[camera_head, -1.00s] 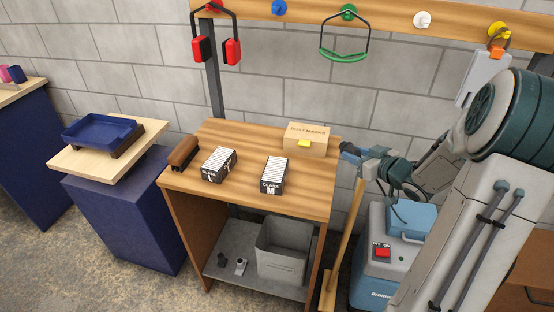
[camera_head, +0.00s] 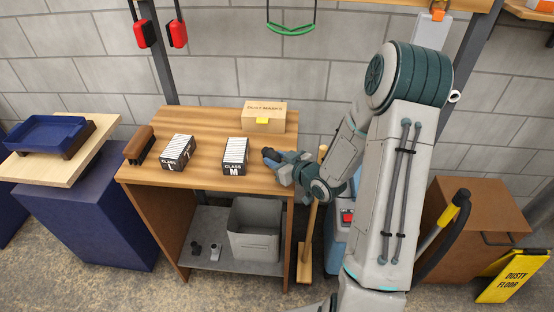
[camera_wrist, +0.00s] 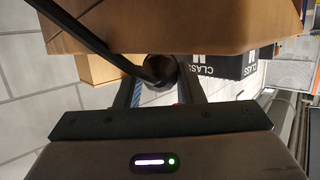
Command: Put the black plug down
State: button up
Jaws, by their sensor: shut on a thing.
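My gripper (camera_head: 272,157) is at the right edge of the wooden table (camera_head: 205,120), to the right of the CLASS M box. In the wrist view the two fingers (camera_wrist: 160,90) are shut on a dark round thing (camera_wrist: 160,67), which I take to be the black plug. A dark strip like a cord runs from near it toward the upper left. The plug is small and mostly hidden by the gripper in the head view, so I cannot tell whether it touches the tabletop.
The CLASS M box (camera_head: 235,155), CLASS L box (camera_head: 178,152), brown brush (camera_head: 139,145) and dust masks box (camera_head: 263,116) stand on the table. A grey bin (camera_head: 254,230) and small fittings (camera_head: 214,253) are on the shelf below. A broom (camera_head: 310,225) leans at the right.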

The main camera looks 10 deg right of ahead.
jog(key=shift+f, duration=0.15)
jog(key=shift+f+b, duration=0.3)
jog(key=shift+b, duration=0.05)
jog(key=o, duration=1)
jog(key=shift+r, duration=0.1)
jog(key=shift+r, duration=0.1)
jog(key=shift+r+p, duration=0.25)
jog(key=shift+p, duration=0.25)
jog(key=p+v, duration=0.2)
jog(key=v, duration=0.7)
jog(key=shift+d+r, duration=0.2)
jog(key=shift+r, duration=0.05)
jog(key=p, duration=0.2)
jog(key=s+p, duration=0.1)
jog(key=p, duration=0.1)
jog(key=shift+d+r, duration=0.2)
jog(key=shift+d, duration=0.05)
